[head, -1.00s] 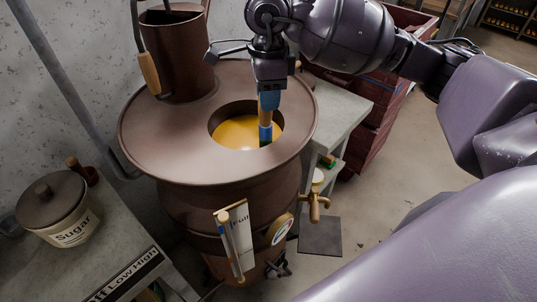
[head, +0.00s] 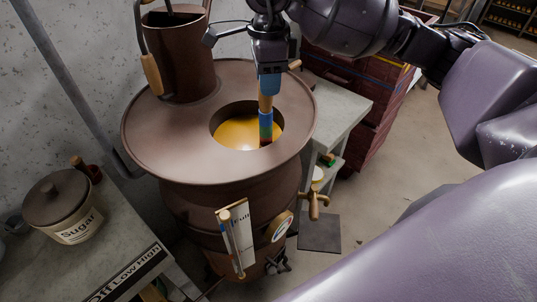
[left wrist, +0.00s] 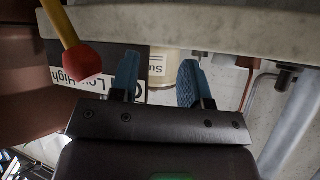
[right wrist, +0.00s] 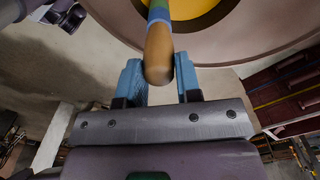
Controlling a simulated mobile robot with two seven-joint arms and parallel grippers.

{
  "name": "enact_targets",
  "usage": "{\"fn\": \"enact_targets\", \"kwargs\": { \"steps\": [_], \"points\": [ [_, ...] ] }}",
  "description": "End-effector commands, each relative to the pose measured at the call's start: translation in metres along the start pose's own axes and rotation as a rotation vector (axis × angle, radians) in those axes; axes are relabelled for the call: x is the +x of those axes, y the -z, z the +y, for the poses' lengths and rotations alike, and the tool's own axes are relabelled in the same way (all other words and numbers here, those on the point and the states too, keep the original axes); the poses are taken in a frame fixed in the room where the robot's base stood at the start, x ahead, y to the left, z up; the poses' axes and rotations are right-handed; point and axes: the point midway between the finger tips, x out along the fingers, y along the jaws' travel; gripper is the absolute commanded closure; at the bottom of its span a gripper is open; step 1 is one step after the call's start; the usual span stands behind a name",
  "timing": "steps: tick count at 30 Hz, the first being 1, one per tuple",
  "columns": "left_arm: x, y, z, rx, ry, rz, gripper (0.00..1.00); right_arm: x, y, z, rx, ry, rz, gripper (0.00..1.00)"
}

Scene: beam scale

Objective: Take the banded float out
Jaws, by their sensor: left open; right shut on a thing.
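The banded float (head: 266,119) is a wooden-ended stick with blue, green and red bands. It stands nearly upright in the round opening of the brown vessel (head: 160,140), over the amber liquid (head: 236,131). Its lower end is in the opening; I cannot tell whether it touches the liquid. My right gripper (head: 269,88) is shut on the float's wooden top. In the right wrist view the rounded wooden end (right wrist: 158,55) lies between the blue fingertips (right wrist: 160,82). My left gripper (left wrist: 157,78) is open and empty; it is not seen in the head view.
A tall brown can (head: 182,55) stands on the vessel's lid. A sugar crock (head: 60,205) stands on the left counter. A red knob (left wrist: 82,64) is close to my left gripper.

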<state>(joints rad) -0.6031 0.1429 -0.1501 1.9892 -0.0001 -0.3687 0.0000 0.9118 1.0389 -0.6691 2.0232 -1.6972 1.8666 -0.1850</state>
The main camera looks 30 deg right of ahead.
Motion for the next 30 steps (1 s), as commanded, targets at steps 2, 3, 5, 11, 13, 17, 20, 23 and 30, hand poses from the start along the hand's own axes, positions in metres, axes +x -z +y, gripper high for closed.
{"fn": "enact_targets", "kwargs": {
  "steps": [2, 3, 5, 11, 13, 17, 20, 23, 30],
  "points": [
    [-0.002, 0.005, 0.000, 0.000, 0.000, 0.004, 0.57, -0.008, 0.000, 0.000, 0.000, 0.002, -0.001, 0.97],
    [-0.002, 0.007, 0.000, 0.000, 0.000, 0.005, 0.57, -0.010, 0.000, 0.000, 0.000, 0.001, -0.001, 0.97],
    [-0.003, 0.009, -0.001, 0.000, 0.000, 0.007, 0.57, -0.014, 0.000, 0.000, 0.000, 0.001, -0.001, 0.97],
    [-0.005, 0.016, -0.001, 0.001, -0.001, 0.011, 0.57, -0.027, 0.000, 0.000, 0.000, 0.000, -0.001, 0.97],
    [-0.006, 0.018, -0.001, 0.001, -0.001, 0.011, 0.57, -0.031, 0.000, 0.000, 0.000, 0.001, -0.001, 0.97],
    [-0.008, 0.022, -0.002, 0.001, -0.001, 0.012, 0.57, -0.040, 0.000, 0.000, 0.000, 0.001, -0.001, 0.97],
    [-0.010, 0.025, -0.002, 0.001, -0.001, 0.012, 0.57, -0.046, 0.000, 0.000, 0.000, 0.000, -0.001, 0.97],
    [-0.012, 0.027, -0.002, 0.000, 0.000, 0.011, 0.57, -0.052, 0.000, 0.000, 0.000, 0.000, 0.000, 0.97],
    [-0.017, 0.030, -0.003, 0.000, 0.001, 0.005, 0.57, -0.068, 0.000, 0.000, 0.000, 0.001, 0.000, 0.97]
  ]
}}
